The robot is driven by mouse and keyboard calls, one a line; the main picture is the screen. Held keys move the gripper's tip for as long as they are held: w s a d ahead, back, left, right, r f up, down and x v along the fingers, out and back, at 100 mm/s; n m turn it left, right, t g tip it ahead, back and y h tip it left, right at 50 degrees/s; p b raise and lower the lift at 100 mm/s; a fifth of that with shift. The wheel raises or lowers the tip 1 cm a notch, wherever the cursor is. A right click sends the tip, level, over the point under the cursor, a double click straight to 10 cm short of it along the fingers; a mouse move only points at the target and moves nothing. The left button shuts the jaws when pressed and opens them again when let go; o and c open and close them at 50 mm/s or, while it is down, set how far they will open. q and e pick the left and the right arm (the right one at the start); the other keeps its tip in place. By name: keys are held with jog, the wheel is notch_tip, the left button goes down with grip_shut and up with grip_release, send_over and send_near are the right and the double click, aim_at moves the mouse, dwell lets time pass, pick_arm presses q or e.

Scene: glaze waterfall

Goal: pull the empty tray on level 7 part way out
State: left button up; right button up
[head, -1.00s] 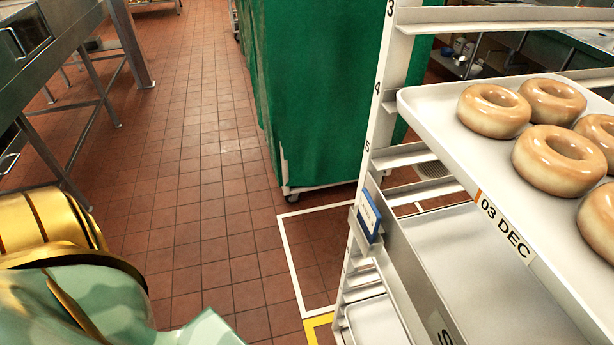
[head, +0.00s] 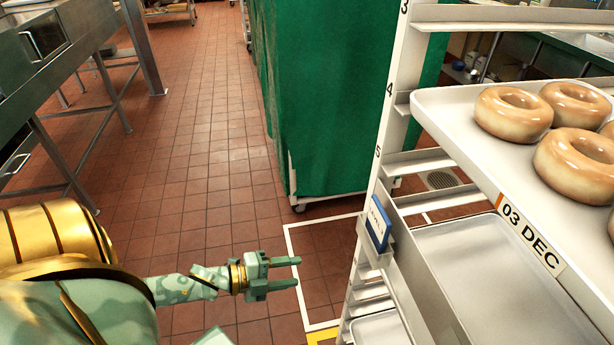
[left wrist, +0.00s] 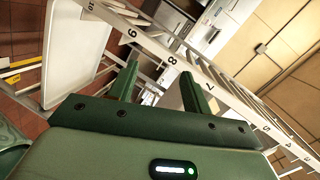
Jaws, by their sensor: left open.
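My left gripper (head: 297,272) is open and empty, its fingers pointing right toward the rack (head: 392,120), with a gap of floor between. The left wrist view shows its two spread fingers (left wrist: 160,75) before the rack post, which carries numbers including 9, 8 and 7. An empty grey tray (head: 480,275) sits in the rack below the doughnut tray; its level number is hidden in the head view, so I cannot tell whether it is level 7. Another pale tray (head: 377,328) shows lower down, partly cut off. My right gripper is not in view.
A tray (head: 455,125) of glazed doughnuts labelled 03 DEC juts out above the empty tray. A blue-and-white card (head: 377,222) is fixed at the rack's post. A green covered rack (head: 335,110) stands behind. Tiled floor (head: 200,150) is clear to the left.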

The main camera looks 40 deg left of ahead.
pick_arm(q)
jog(key=d+r+m+g+h, duration=0.2)
jog(key=d+r+m+h, duration=0.4)
jog(key=r, duration=0.5)
jog(key=shift+s+d+r+m+h, duration=0.3)
jog(key=shift+s+m, duration=0.1)
jog(key=shift+m, duration=0.6)
jog(key=shift+w, duration=0.1)
jog(key=b, duration=0.2)
send_near(388, 273)
jog(key=x, duration=0.9)
jog(key=shift+r, duration=0.35)
jog(key=shift+w+d, duration=0.3)
jog(key=shift+d, duration=0.15)
grip_shut()
